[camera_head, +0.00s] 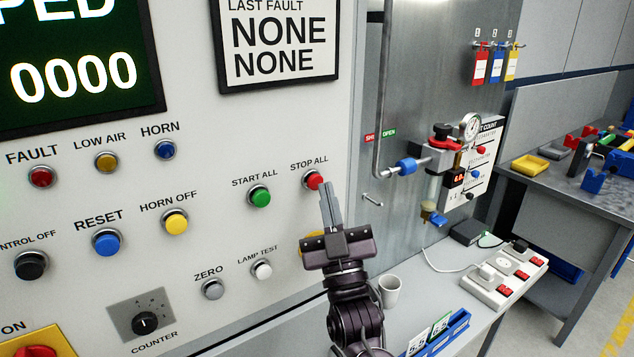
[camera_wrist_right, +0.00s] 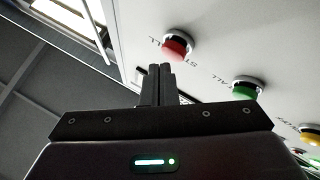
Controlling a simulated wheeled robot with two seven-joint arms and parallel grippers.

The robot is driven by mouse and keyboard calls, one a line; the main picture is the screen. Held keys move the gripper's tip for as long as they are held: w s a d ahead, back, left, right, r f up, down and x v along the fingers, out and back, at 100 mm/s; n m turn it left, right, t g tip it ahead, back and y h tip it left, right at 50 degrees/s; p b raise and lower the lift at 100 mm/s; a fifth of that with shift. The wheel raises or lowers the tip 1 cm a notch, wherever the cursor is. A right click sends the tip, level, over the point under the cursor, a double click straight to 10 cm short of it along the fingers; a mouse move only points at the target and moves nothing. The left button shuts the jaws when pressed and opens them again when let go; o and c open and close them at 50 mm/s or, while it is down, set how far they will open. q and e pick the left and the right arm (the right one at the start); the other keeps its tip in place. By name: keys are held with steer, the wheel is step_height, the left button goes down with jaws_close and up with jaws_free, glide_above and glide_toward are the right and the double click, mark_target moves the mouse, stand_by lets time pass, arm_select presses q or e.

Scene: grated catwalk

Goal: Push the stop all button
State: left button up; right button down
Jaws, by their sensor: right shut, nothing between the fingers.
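The red STOP ALL button (camera_head: 315,180) is on the upright white panel, under its label, to the right of the green START ALL button (camera_head: 259,196). My right gripper (camera_head: 327,190) is shut and empty. In the head view its fingertips overlap the lower right edge of the red button; I cannot tell whether they touch it. In the right wrist view the red button (camera_wrist_right: 177,46) shows just beyond the closed fingertips (camera_wrist_right: 157,70), and a gap seems to lie between them. The green button (camera_wrist_right: 245,88) is to the right there. My left gripper is not in view.
Other buttons are close by, including the white LAMP TEST (camera_head: 262,268) and yellow HORN OFF (camera_head: 175,221). A pipe with a blue-handled valve (camera_head: 406,166) is to the right. A white cup (camera_head: 389,290) and power strip (camera_head: 500,278) are on the bench below.

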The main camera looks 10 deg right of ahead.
steer(key=shift+s+d, duration=0.1)
steer(key=shift+s, duration=0.15)
steer(key=shift+s+d, duration=0.25)
steer(key=shift+s, duration=0.5)
steer(key=shift+s+d, duration=0.3)
steer(key=shift+s, duration=0.45)
steer(key=shift+s+d, duration=0.25)
steer(key=shift+s, duration=0.5)
